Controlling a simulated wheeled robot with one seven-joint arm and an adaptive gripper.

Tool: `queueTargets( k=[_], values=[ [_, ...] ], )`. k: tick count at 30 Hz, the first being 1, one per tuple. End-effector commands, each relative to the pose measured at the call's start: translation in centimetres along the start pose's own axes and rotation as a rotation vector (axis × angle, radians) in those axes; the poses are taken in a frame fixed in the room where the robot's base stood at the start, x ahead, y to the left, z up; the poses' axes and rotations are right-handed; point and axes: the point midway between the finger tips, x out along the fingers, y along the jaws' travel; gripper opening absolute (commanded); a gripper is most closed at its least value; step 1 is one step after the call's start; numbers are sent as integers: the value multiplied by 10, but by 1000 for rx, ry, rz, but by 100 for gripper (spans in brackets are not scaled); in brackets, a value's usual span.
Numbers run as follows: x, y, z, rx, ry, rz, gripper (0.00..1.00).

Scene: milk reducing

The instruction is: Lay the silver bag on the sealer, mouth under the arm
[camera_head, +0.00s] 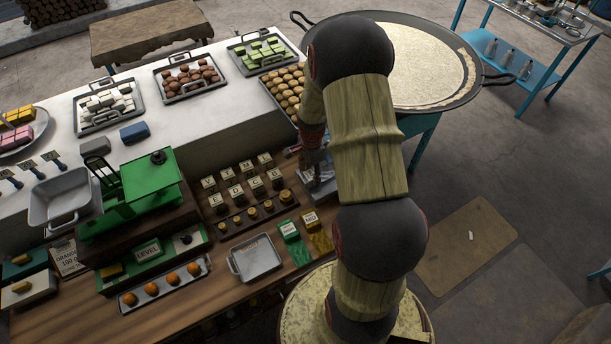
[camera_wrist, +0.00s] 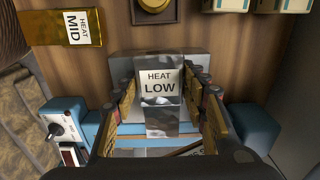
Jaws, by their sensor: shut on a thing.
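The silver bag (camera_wrist: 160,118) shows in the wrist view with a white "HEAT LOW" label, between the two fingers of my gripper (camera_wrist: 165,88). My gripper is shut on it. A blue machine with a dial (camera_wrist: 63,125), which looks like the sealer, lies below and beside the fingers, with a blue block (camera_wrist: 254,130) at the right. A grey surface lies behind the bag. I cannot tell whether the bag's mouth is under the sealer's arm. In the head view my gripper (camera_head: 314,160) is at the counter's right end, over a silvery patch; my arm hides much there.
A gold "HEAT MID" bag (camera_wrist: 60,22) lies left of my gripper in the wrist view. In the head view a green bag (camera_head: 293,243), lettered blocks (camera_head: 240,190), an empty tray (camera_head: 255,260) and a green press (camera_head: 140,195) stand to the left. A large round pan (camera_head: 425,60) stands behind.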

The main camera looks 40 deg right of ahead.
Motion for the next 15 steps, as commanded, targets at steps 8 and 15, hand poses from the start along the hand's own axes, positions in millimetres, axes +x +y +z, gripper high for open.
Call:
queueTargets(
  k=[8,15],
  values=[
    [3,0,-23,1,0,-1,17],
    [4,0,-37,0,0,0,17]
  ],
)
